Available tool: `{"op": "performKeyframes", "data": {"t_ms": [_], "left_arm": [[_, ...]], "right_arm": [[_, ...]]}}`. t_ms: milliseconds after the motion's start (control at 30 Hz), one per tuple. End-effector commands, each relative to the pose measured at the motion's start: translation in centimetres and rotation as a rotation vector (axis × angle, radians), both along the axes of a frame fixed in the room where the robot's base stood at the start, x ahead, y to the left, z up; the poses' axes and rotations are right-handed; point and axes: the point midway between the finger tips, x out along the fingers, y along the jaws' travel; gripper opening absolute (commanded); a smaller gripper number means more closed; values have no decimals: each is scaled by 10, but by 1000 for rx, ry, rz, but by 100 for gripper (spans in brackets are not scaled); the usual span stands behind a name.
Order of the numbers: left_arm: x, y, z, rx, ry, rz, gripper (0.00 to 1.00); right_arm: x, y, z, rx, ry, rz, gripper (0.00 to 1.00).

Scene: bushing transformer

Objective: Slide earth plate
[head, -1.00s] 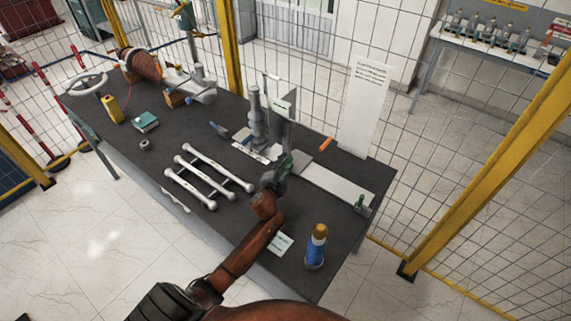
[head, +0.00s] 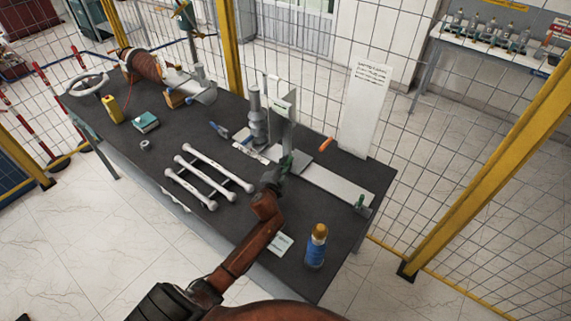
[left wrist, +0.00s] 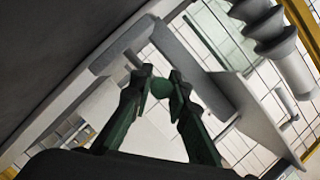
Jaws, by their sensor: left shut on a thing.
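In the head view, a long flat light-grey plate (head: 332,184) lies along the right part of the dark table. A tall grey plate (head: 290,110) stands upright at its left end, beside a ribbed grey bushing (head: 257,117). I cannot tell which part is the earth plate. My left gripper (head: 285,165) is low, in front of the upright plate. The knob's attachment is partly hidden. My right gripper is not in view.
A blue bottle with a tan cap (head: 317,246) stands near the front right edge. A white ladder-like frame (head: 202,178) lies left of my arm. An orange-handled tool (head: 326,144) and a white sign (head: 364,105) are behind. A second green knob (head: 360,201) is at the flat plate's right end.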

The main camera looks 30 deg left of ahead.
Motion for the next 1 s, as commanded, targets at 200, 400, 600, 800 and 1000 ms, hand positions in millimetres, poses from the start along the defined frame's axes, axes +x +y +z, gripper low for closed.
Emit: {"op": "performKeyframes", "data": {"t_ms": [200, 400, 600, 800, 1000], "left_arm": [[-2, -26, -1, -6, 1, -1, 0], [-5, -61, -2, -4, 2, -1, 0], [-6, -68, -1, -1, 2, -2, 0], [-6, -69, -2, -2, 2, -4, 17], [-5, -68, -1, -2, 1, -3, 31]], "right_arm": [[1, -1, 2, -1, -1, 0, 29], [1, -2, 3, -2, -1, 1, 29], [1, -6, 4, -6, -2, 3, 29], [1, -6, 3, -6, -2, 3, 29], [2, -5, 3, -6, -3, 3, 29]]}}
